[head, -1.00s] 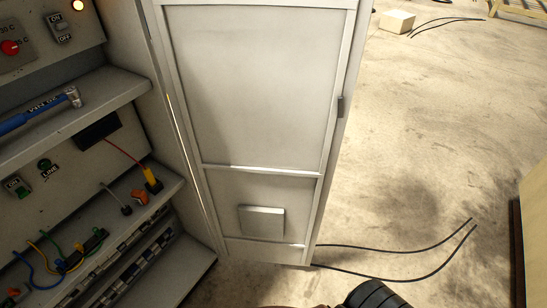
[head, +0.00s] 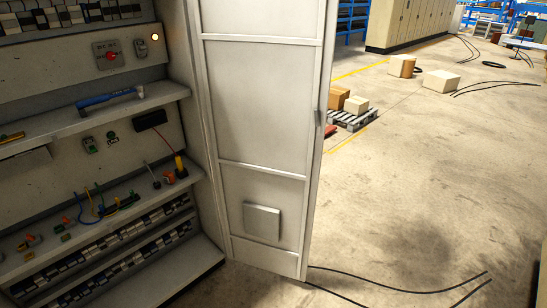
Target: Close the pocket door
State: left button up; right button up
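The pocket door is not clearly identifiable as such. A tall white cabinet door (head: 262,95) stands open at the right side of an electrical cabinet (head: 205,200). A small, flat, light-grey square panel or pocket (head: 262,222) sits on the lower part of the door's inner face. It looks shut or flat against the door, but I cannot tell for sure. Neither of my grippers is in the head view.
Cabinet shelves hold a blue-handled hammer (head: 110,97), switches and coloured wires. Black cables (head: 400,291) lie on the floor right of the door. Floor between is open.

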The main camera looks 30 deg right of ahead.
aim_at(263, 67)
jog(key=z, duration=2.1)
jog(key=i, duration=4.85)
jog(key=u, duration=4.25)
jog(key=i, duration=1)
jog(key=z, duration=0.05)
